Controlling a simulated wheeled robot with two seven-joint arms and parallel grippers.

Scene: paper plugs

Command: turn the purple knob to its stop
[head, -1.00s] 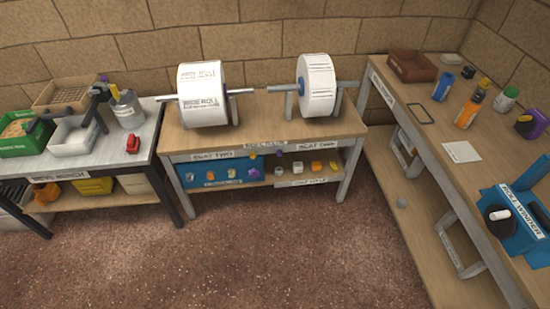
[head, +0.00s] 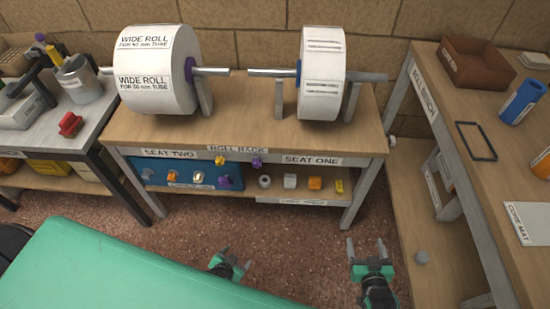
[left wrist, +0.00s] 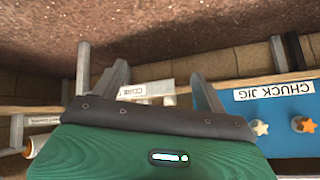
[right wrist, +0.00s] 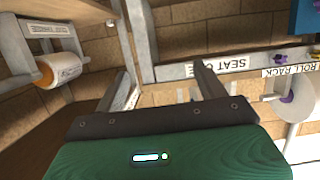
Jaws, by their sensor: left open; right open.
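A small purple knob (head: 257,162) sits at the front edge of the roll rack, right of a yellow knob (head: 221,158). It also shows in the right wrist view (right wrist: 281,58), at the upper right. I cannot tell how far it is turned. My left gripper (head: 233,260) is open and empty, low in front of the rack and apart from the knob. My right gripper (head: 366,243) is open and empty, to the right of and nearer than the knob, and touches nothing.
The roll rack's top (head: 240,135) carries two white rolls (head: 158,70) (head: 321,75) on bars. A blue chuck jig (head: 160,173) and small parts stand on its shelf. Benches flank it left (head: 100,118) and right (head: 450,95). The floor (head: 300,215) before the rack is clear.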

